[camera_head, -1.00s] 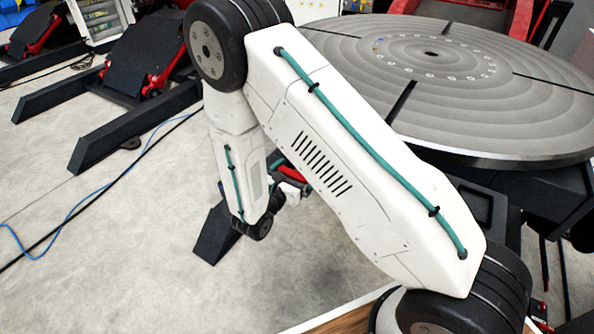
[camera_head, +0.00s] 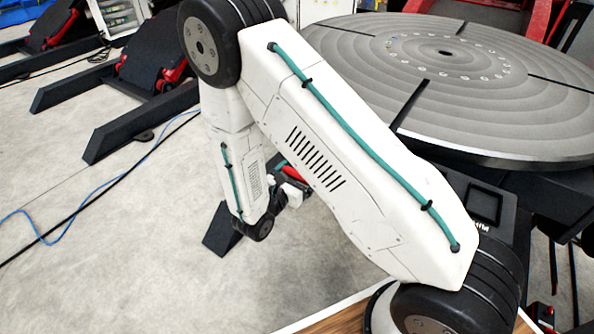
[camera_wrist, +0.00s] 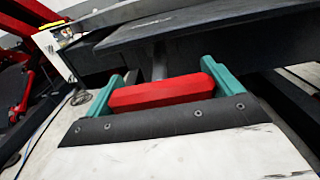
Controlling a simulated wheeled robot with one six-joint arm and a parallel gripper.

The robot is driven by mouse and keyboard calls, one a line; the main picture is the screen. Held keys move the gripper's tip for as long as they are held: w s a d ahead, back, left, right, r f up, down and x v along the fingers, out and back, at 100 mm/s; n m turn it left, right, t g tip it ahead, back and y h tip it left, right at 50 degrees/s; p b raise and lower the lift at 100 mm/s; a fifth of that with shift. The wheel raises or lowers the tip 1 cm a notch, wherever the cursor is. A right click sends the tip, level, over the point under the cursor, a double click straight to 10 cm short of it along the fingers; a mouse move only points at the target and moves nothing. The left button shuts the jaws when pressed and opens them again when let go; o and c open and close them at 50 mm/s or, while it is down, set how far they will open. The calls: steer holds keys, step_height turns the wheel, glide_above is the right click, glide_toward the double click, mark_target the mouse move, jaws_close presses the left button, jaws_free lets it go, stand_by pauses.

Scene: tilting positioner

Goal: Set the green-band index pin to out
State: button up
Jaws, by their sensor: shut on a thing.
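In the wrist view, my gripper (camera_wrist: 162,80) has its two teal fingers on either side of a red bar (camera_wrist: 162,93). The bar spans the gap and the fingers are shut on it. A dark grey post rises behind the bar, below a dark plate. I cannot tell whether the bar joins the post. In the head view, a small red part (camera_head: 296,172) shows beside my forearm; my gripper is mostly hidden there behind my arm. No green band or index pin can be made out in either view.
A large round grey turntable (camera_head: 440,75) stands at the right, on a dark base. Black floor beams (camera_head: 130,135) with red parts lie at the left. Blue and black cables cross the open concrete floor at the left.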

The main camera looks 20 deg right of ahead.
steer(key=shift+a, duration=0.15)
steer(key=o, duration=1.1)
steer(key=shift+s+a, duration=0.1)
steer(key=v, duration=0.8)
